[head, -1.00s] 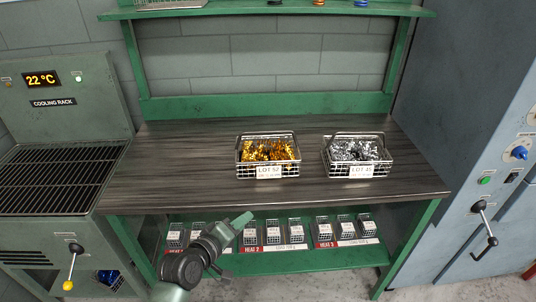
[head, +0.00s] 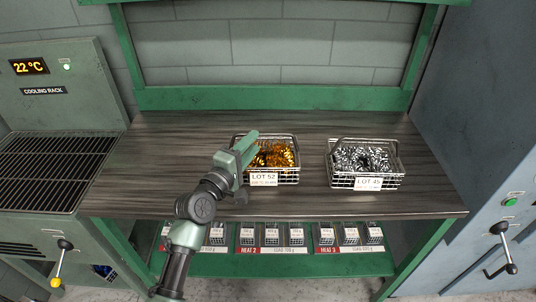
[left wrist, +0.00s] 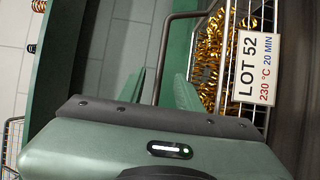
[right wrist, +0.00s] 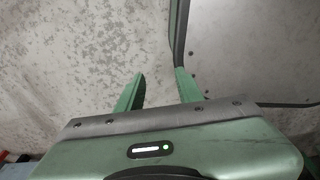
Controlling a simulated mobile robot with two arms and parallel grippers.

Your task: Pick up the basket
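A wire basket of gold coils (head: 285,178) with a LOT 52 label sits on the bench. A second wire basket of silver coils (head: 340,180) stands to its right. My left gripper (head: 250,145) is at the left side of the LOT 52 basket. In the left wrist view that gripper (left wrist: 160,88) is open, with the basket's handle bar (left wrist: 166,45) passing between its fingers and a gap visible. The LOT 52 label (left wrist: 250,68) faces right there. My right gripper (right wrist: 158,92) is open and empty over the grey floor, outside the head view.
The dark bench top (head: 150,165) is clear at left. A lower green shelf (head: 290,264) holds several small boxes. The cooling rack (head: 45,172) stands at left, and a grey machine with a lever (head: 505,245) at right. A green back rail (head: 270,97) runs behind the baskets.

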